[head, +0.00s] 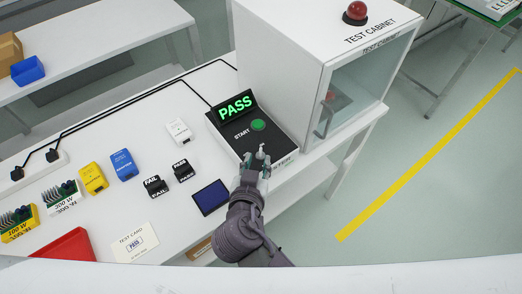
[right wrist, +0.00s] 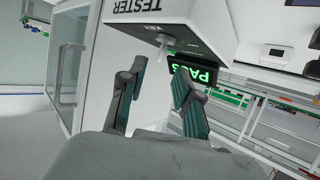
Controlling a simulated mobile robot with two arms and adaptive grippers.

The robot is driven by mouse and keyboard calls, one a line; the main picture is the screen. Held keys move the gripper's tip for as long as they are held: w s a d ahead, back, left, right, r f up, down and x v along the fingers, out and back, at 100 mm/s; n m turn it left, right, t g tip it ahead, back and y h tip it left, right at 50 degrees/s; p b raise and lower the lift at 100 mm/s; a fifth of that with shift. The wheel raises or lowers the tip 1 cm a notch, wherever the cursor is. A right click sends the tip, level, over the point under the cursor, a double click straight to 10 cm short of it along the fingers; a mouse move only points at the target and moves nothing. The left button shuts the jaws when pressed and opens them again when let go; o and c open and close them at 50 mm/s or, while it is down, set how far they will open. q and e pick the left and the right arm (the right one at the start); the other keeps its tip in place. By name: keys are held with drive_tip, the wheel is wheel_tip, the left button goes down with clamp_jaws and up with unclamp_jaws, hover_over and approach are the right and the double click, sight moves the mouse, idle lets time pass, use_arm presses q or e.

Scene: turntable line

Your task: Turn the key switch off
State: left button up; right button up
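The tester (head: 268,137) is a dark sloped console with a lit green PASS display (head: 235,105) and a round green START button (head: 258,125). A small pale key switch (head: 261,152) sits near its front edge. My right gripper (head: 255,168) is at the front of the tester, just short of the key. In the right wrist view its two fingers (right wrist: 158,72) are apart with nothing between them, and the key is beyond their tips. My left gripper is out of view.
To the left on the table lie PASS and FAIL stamps (head: 183,170), an ink pad (head: 211,197), a test card (head: 133,241) and a red tray (head: 66,246).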

sight(260, 152)
drive_tip(key=b+x, duration=0.1)
drive_tip(key=x, duration=0.5)
drive_tip(key=shift+c, duration=0.4)
clamp_jaws()
